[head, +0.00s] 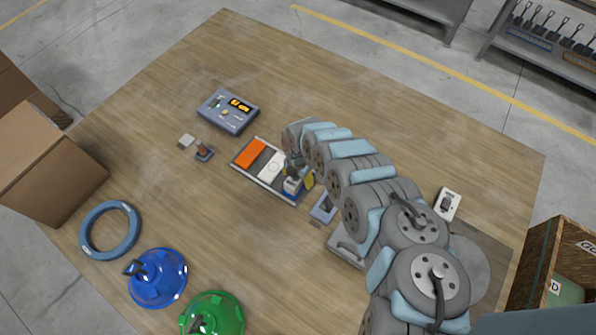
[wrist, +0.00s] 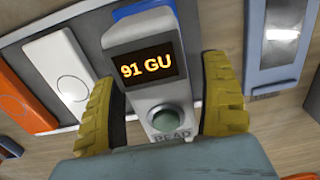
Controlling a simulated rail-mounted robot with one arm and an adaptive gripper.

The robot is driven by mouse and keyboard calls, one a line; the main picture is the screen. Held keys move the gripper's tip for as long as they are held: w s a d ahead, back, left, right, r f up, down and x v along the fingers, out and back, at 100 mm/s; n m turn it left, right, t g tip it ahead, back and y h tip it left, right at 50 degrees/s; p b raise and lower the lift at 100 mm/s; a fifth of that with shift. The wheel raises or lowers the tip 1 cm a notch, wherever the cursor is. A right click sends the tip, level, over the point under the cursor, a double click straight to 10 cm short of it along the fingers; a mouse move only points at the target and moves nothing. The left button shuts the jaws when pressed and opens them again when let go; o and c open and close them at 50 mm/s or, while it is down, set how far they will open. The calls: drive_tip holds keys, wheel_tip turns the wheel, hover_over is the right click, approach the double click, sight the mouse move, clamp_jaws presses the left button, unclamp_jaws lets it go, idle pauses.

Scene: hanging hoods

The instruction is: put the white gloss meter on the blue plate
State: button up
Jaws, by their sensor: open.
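The white gloss meter (wrist: 147,60) has an amber display reading "91 GU" and a round green-grey button. In the head view the meter (head: 292,184) stands at the right end of a grey tray (head: 266,186). Blue shows at its foot, which looks like the blue plate (head: 291,196), mostly hidden beneath it. My gripper (wrist: 170,108) is open, with one yellow finger on each side of the meter. A small gap shows beside the fingers; contact lower down is hard to tell. In the head view my arm partly covers the gripper.
The tray also holds an orange plate (head: 251,154) and a white plate (head: 271,166). A blue-grey device (head: 323,207) lies just right of the tray. A control box (head: 228,111) stands behind. Blue (head: 158,278) and green (head: 212,315) hoods sit front left. The back table is clear.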

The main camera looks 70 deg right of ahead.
drive_tip(key=shift+d+r, duration=0.15)
drive_tip(key=shift+r, duration=0.7)
drive_tip(key=shift+s+r, duration=0.1)
drive_tip(key=shift+r, duration=5.05)
